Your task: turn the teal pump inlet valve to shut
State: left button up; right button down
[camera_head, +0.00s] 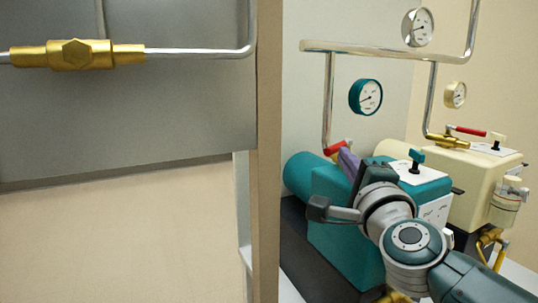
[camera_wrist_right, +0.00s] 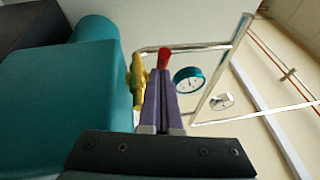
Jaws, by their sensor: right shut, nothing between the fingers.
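The teal pump (camera_head: 325,200) stands at the right of the head view, and its side fills the left of the right wrist view (camera_wrist_right: 65,95). Its inlet valve has a red lever (camera_head: 336,147), also in the right wrist view (camera_wrist_right: 163,58), and a brass body (camera_wrist_right: 138,80). The brass body is hidden behind my arm in the head view. My right gripper (camera_head: 346,154) has its purple fingers shut and empty, with the tips (camera_wrist_right: 163,76) close by the red lever. I cannot tell whether they touch it. My left gripper is not in view.
A cream pump (camera_head: 485,180) with its own red-handled brass valve (camera_head: 447,140) stands behind on the right. A teal gauge (camera_head: 365,97) and steel pipes (camera_head: 327,100) rise above the teal pump. A tan post (camera_head: 268,150) stands left of it.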

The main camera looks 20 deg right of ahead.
aim_at(325, 155)
jog(key=shift+w+a+m+g+h+b, duration=0.65)
jog(key=shift+w+a+m+h, duration=0.25)
jog(key=shift+w+a+h, duration=0.4)
jog(key=shift+w+d, duration=0.1)
